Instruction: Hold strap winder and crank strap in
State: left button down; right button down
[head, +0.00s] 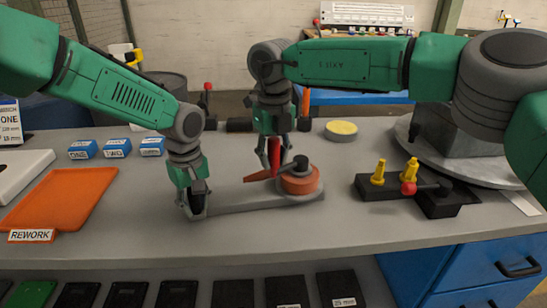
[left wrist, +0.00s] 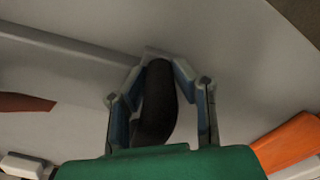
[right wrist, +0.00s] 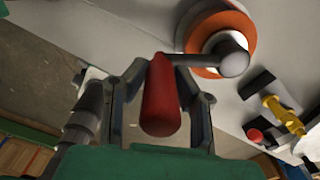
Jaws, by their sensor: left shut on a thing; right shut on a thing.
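The strap winder has a long grey base bar (head: 250,201) lying on the bench, with an orange drum (head: 303,185) at its right end. A dark hub (head: 300,163) tops the drum. A short orange-red strap end (head: 258,176) sticks out to the left. My left gripper (head: 196,205) is shut on the winder's black grip (left wrist: 157,105), at the bar's left end. My right gripper (head: 276,138) is shut on the red crank handle (right wrist: 162,100), which stands upright just left of the drum in the head view. The crank arm (right wrist: 190,62) joins the handle to the hub.
A black fixture (head: 432,202) with yellow pegs and a red knob stands right of the winder. An orange REWORK mat (head: 75,195) and blue labelled boxes (head: 117,147) lie left. A yellow-topped disc (head: 341,128) sits behind. Bare bench (head: 330,232) lies in front.

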jog(key=shift+w+a, duration=0.1)
jog(key=shift+w+a+r+m, duration=0.1)
jog(key=shift+w+a+m, duration=0.15)
jog(key=shift+w+m, duration=0.85)
jog(key=shift+w+a+f+m, duration=0.1)
jog(key=shift+w+a+m, duration=0.2)
jog(key=shift+w+m, duration=0.85)
jog(key=shift+w+a+r+m, duration=0.1)
jog(key=shift+w+a+m, duration=0.3)
jog(key=shift+m, duration=1.25)
jog(key=shift+w+d, duration=0.15)
jog(key=c, duration=1.3)
grip_release()
jog(key=shift+d, duration=0.1)
